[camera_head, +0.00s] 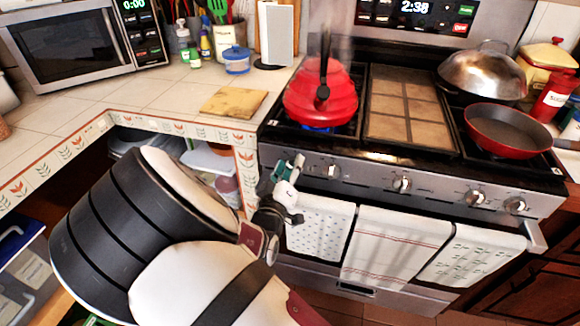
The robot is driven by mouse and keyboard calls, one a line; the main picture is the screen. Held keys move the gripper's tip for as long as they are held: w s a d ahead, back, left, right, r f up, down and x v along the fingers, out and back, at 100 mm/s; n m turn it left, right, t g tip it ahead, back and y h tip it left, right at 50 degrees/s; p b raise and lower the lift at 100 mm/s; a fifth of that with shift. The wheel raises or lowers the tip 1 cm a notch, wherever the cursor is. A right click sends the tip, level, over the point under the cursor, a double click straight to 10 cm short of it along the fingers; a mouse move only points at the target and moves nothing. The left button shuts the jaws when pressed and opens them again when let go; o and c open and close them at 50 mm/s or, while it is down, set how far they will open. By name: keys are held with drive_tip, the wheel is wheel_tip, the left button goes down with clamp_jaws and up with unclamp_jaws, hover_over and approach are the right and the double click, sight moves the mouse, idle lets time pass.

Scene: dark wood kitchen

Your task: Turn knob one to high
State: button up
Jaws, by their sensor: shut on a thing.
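The silver stove front (368,182) carries a row of round knobs. The leftmost knob is mostly hidden behind my gripper (287,173), which is shut on it at the stove's left end. The second knob (333,171), the middle knob (401,184) and two right knobs (475,198) (515,204) stand free. The leftmost knob's pointer and setting cannot be read. A blue flame (318,129) shows under the red kettle (321,96) on the left burner.
Patterned towels (384,246) hang from the oven handle just below the knobs. A red pan (506,130) and a domed lid (482,74) sit on the right burners. The tiled counter (150,97) with a wooden board (233,102) lies left of the stove.

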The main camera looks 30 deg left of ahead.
drive_tip(key=o, duration=1.1)
drive_tip(key=shift+c, duration=0.2)
drive_tip(key=v, duration=0.7)
drive_tip(key=shift+s, duration=0.3)
drive_tip(key=shift+d, duration=0.1)
